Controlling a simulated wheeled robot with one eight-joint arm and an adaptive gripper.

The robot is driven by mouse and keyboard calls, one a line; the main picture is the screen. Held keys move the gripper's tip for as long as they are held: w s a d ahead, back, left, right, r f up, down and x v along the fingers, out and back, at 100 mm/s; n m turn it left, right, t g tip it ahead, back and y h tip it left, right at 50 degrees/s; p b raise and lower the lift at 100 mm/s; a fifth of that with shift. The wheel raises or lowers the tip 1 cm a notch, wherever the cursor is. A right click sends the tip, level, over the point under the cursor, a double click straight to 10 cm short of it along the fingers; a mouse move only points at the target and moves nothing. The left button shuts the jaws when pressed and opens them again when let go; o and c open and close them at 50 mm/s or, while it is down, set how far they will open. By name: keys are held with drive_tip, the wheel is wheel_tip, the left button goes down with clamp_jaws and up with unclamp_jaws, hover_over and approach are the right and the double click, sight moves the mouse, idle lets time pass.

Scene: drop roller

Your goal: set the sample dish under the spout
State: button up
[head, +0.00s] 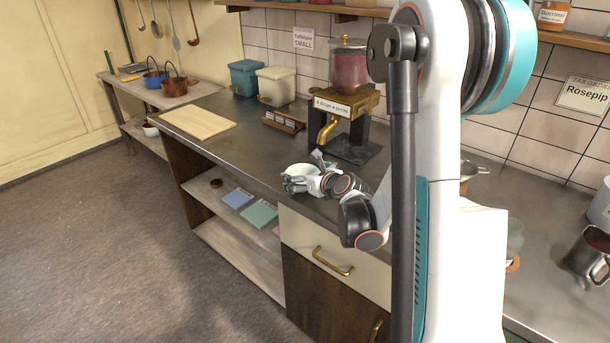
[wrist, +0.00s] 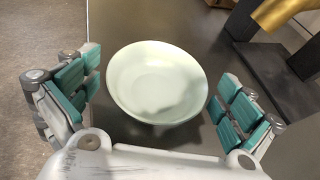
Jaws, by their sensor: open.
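The sample dish (wrist: 157,82) is a pale, shallow round bowl. It sits on the grey metal counter, between the spread fingers of my open gripper (wrist: 155,105) in the wrist view, with a gap visible on both sides. In the head view the dish (head: 301,170) shows partly behind my gripper (head: 303,182), near the counter's front edge. The brass spout (head: 326,130) belongs to a dispenser with a red-filled jar (head: 349,70). The spout (wrist: 283,12) also shows at the top right of the wrist view, over a dark base (wrist: 275,75). The dish is apart from that base.
A wooden board (head: 198,122) lies on the counter's left end. A small rack (head: 284,121) and teal (head: 245,77) and cream (head: 276,86) canisters stand behind. Counter between board and dish is clear. A metal jug (head: 588,254) stands at the right.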

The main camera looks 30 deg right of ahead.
drive_tip(key=shift+s+r, duration=0.25)
drive_tip(key=shift+r, duration=0.05)
drive_tip(key=p+v, duration=0.4)
drive_tip(key=v, duration=0.7)
drive_tip(key=shift+s+r, duration=0.1)
drive_tip(key=shift+s, duration=0.1)
drive_tip(key=shift+a, duration=0.1)
